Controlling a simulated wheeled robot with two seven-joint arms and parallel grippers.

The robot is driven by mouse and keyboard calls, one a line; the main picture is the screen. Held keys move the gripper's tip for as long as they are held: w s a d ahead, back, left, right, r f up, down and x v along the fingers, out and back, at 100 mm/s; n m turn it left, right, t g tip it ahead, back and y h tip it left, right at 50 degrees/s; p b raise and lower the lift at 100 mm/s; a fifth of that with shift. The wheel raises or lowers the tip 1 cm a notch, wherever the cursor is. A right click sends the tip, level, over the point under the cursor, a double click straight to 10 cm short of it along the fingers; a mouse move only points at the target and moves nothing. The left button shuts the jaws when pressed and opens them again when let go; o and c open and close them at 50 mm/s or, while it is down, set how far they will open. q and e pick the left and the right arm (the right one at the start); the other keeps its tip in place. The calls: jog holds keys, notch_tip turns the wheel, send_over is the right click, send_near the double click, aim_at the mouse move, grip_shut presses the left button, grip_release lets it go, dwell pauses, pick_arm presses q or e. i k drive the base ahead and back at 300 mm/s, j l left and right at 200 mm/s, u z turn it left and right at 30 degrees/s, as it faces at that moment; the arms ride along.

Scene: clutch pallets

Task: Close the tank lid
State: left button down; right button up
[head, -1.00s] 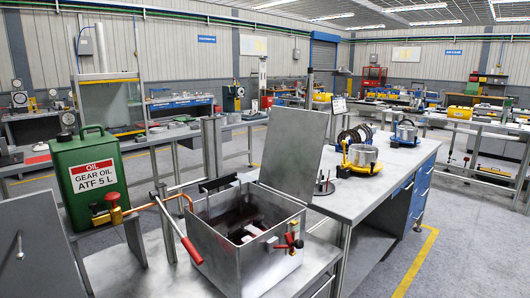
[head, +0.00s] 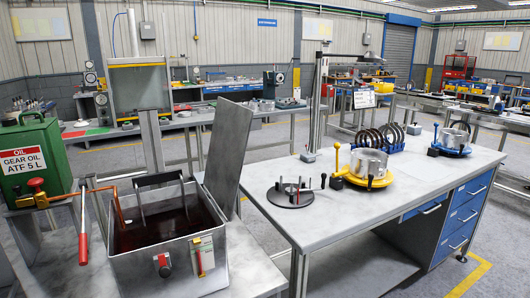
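The tank (head: 134,268) is an open grey metal box at the lower left of the head view, on a metal bench. Its flat grey lid (head: 230,150) stands open, upright and slightly tilted, at the tank's right rear side. The inside of the tank is dark reddish brown, and a black bracket-shaped handle (head: 160,178) shows at its back edge. A red knob (head: 163,262) and a small gauge with a red strip (head: 201,258) are on the front wall. Neither my left nor my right gripper is in view.
A green gear oil can (head: 30,165) stands left of the tank. A copper pipe (head: 95,188) and a red-handled lever (head: 83,235) are beside the tank's left side. A workbench (head: 300,225) with clutch parts and blue drawers stands to the right; floor shows between the benches.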

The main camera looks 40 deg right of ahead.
aim_at(231, 128)
jog(key=k+l, duration=0.15)
jog(key=l, duration=0.25)
jog(key=k+l, duration=0.15)
jog(key=l, duration=0.25)
jog(key=k+l, duration=0.15)
jog(key=l, duration=0.25)
jog(key=k+l, duration=0.15)
jog(key=l, duration=0.25)
jog(key=k+l, duration=0.15)
jog(key=l, duration=0.2)
jog(key=k+l, duration=0.15)
jog(key=l, duration=0.25)
jog(key=i+l+u, duration=0.1)
jog(key=l+u, duration=0.45)
jog(key=u, duration=0.15)
